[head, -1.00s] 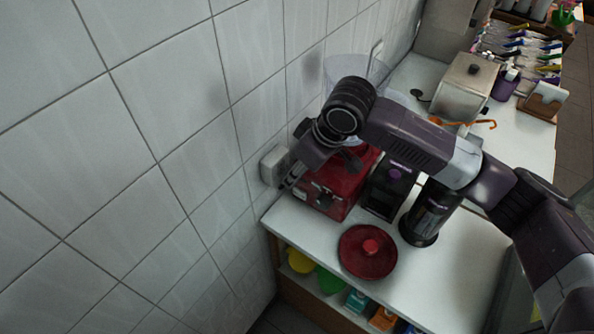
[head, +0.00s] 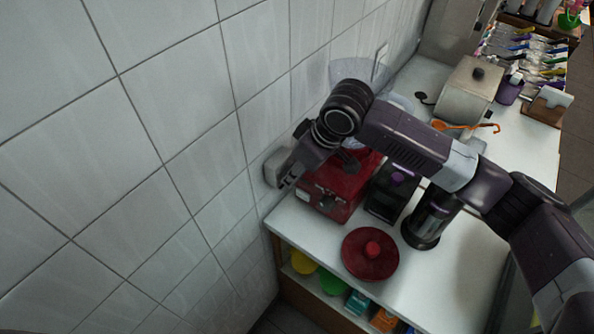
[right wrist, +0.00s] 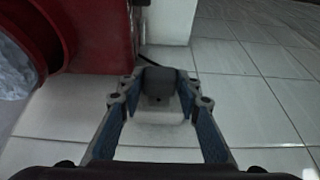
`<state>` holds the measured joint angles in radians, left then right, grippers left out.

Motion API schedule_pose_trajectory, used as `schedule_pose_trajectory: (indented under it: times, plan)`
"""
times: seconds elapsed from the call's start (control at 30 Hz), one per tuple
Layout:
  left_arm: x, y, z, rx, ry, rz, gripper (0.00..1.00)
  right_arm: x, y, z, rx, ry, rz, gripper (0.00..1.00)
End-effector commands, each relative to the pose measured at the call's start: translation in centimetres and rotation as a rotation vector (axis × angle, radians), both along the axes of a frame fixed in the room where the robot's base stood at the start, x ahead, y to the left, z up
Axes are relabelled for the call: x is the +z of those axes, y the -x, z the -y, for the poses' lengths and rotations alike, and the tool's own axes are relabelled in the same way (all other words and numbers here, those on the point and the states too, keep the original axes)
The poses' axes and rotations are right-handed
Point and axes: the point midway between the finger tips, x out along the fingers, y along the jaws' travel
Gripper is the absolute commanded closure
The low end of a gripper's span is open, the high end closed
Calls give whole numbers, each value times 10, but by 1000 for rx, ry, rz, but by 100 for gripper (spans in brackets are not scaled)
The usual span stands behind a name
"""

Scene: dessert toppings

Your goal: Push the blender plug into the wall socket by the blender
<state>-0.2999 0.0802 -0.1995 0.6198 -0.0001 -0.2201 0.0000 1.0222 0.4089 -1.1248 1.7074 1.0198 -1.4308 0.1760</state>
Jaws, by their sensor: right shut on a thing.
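The wall socket (head: 271,170) is a pale box on the tiled wall, left of the red blender (head: 337,197). My right gripper (head: 287,180) reaches down beside it, its fingertips at the socket's right side and partly covering it. In the right wrist view my right gripper (right wrist: 158,84) is shut on the dark grey blender plug (right wrist: 159,80). A pale surface, seemingly the socket (right wrist: 155,132), shows between the fingers by the plug. I cannot tell how far the plug is in. The blender's red body (right wrist: 100,35) is at upper left there. My left gripper is not in view.
A dark grinder (head: 388,192) and a black cylinder (head: 428,225) stand right of the blender. A red round lid (head: 370,255) lies on the white counter (head: 450,268) in front. The tiled wall (head: 130,180) bounds the left side.

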Motion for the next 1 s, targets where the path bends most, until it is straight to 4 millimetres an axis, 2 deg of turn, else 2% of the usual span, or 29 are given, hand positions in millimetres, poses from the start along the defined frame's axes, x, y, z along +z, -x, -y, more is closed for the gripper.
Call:
schedule_pose_trajectory:
  times: [0.87,0.9,1.0]
  plan:
    - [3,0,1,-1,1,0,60,1,-3,-5,1,-1,1,96]
    - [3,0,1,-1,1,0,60,1,-3,-5,1,-1,1,68]
    - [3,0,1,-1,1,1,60,1,-3,-5,1,-1,1,57]
